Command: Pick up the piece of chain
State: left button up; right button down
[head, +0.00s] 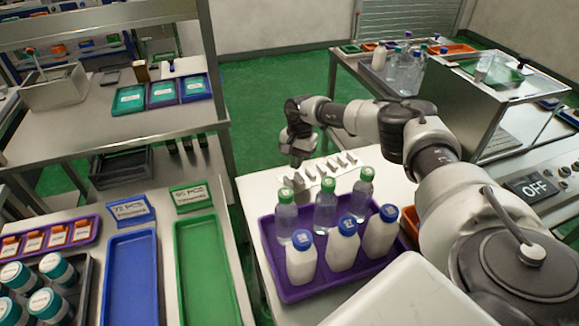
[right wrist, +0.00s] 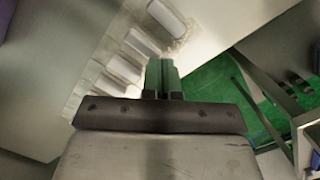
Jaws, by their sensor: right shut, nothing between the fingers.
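A row of several small white upright pieces, which looks like the piece of chain (head: 333,168), lies on the pale table top (head: 262,187) behind the purple tray. In the right wrist view the chain (right wrist: 137,42) runs diagonally, up and to the left of my fingers. My right gripper (head: 297,160) is near the chain's left end in the head view. In the right wrist view its green-tinted fingers (right wrist: 162,72) are together with nothing between them. I cannot tell how high they are above the table. My left gripper is not in view.
A purple tray (head: 290,290) with green-capped clear bottles (head: 325,205) and blue-capped white bottles (head: 343,245) stands in front of the chain. A bench with a blue tray (head: 132,280) and a green tray (head: 205,275) is at left. Green floor lies beyond the table.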

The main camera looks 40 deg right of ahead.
aim_at(290, 181)
jog(key=a, duration=0.1)
jog(key=s+a+p, duration=0.2)
jog(key=a, duration=0.1)
jog(key=shift+s+r, duration=0.1)
jog(key=shift+r, duration=0.15)
notch_tip(290, 181, down, 2)
jog(key=shift+b, duration=0.3)
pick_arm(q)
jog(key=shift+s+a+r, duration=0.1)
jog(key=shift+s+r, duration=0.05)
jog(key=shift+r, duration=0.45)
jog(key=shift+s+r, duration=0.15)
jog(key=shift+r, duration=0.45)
pick_arm(e)
jog(key=shift+s, duration=0.1)
jog(key=shift+f, duration=0.1)
